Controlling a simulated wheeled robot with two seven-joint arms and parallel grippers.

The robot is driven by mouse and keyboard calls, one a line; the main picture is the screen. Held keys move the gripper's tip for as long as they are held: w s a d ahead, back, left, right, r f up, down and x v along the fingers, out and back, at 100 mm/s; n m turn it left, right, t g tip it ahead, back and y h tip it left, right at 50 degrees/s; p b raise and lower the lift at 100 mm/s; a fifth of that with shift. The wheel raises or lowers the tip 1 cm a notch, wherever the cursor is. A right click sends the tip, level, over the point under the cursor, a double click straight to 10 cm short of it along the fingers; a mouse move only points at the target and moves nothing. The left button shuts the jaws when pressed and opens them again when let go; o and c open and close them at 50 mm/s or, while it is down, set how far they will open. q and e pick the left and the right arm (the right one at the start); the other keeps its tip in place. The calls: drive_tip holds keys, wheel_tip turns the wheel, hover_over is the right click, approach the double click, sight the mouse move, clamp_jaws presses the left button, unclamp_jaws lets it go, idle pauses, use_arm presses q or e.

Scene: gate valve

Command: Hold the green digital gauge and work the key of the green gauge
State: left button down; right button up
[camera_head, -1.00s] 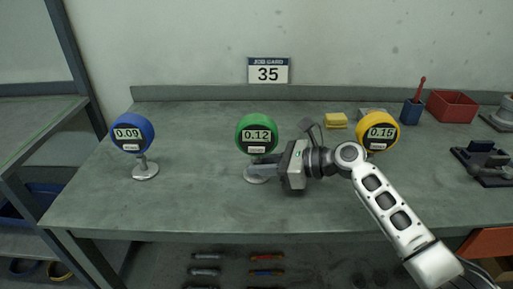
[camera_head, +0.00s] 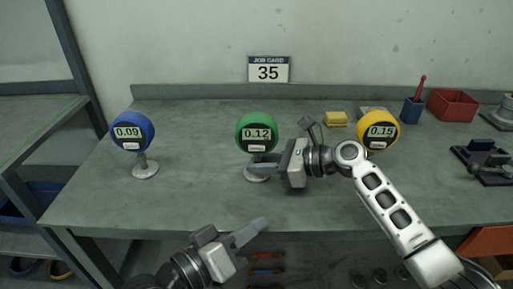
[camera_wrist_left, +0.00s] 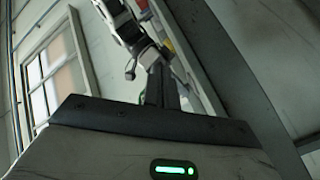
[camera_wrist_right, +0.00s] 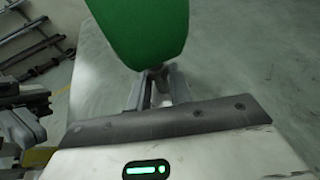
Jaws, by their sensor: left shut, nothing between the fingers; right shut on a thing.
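The green digital gauge (camera_head: 257,133) stands upright on its round foot in the middle of the bench and reads 0.12. Its key is the small light plate (camera_head: 257,148) under the display. My right gripper (camera_head: 262,168) is shut on the gauge's stem just below the green head. The right wrist view shows the green head (camera_wrist_right: 145,30) above the fingers, with the stem (camera_wrist_right: 157,78) between them. My left gripper (camera_head: 255,232) is shut and empty, low at the bench's front edge, apart from the gauge. The left wrist view shows its closed fingers (camera_wrist_left: 161,88).
A blue gauge (camera_head: 132,132) reading 0.09 stands at the left. A yellow gauge (camera_head: 378,130) reading 0.15 stands behind my right arm. A yellow sponge (camera_head: 336,119), a blue cup (camera_head: 412,112) and a red bin (camera_head: 452,105) are at the back right. The bench between the blue and green gauges is clear.

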use_arm(q)
wheel_tip(320, 180, up, 6)
drive_tip(key=w+t+h, duration=0.1)
drive_tip(key=w, duration=0.1)
drive_tip(key=shift+a+f+h, duration=0.2)
drive_tip(key=shift+a+h, duration=0.1)
drive_tip(key=shift+w, duration=0.1)
approach(264, 148)
drive_tip(key=shift+s+d+x, duration=0.1)
drive_tip(key=shift+s+x, duration=0.05)
drive_tip(key=shift+x, duration=0.7)
drive_tip(key=shift+s+d+x, duration=0.1)
drive_tip(key=shift+d+x, duration=0.05)
drive_tip(key=shift+x, duration=0.7)
drive_tip(key=shift+s+d+x, duration=0.1)
drive_tip(key=shift+s+x, duration=0.05)
drive_tip(key=shift+x, duration=0.7)
drive_tip(key=shift+w, duration=0.1)
drive_tip(key=shift+w, duration=0.3)
drive_tip(key=shift+w, duration=0.35)
idle(0.6)
drive_tip(key=shift+s, duration=0.8)
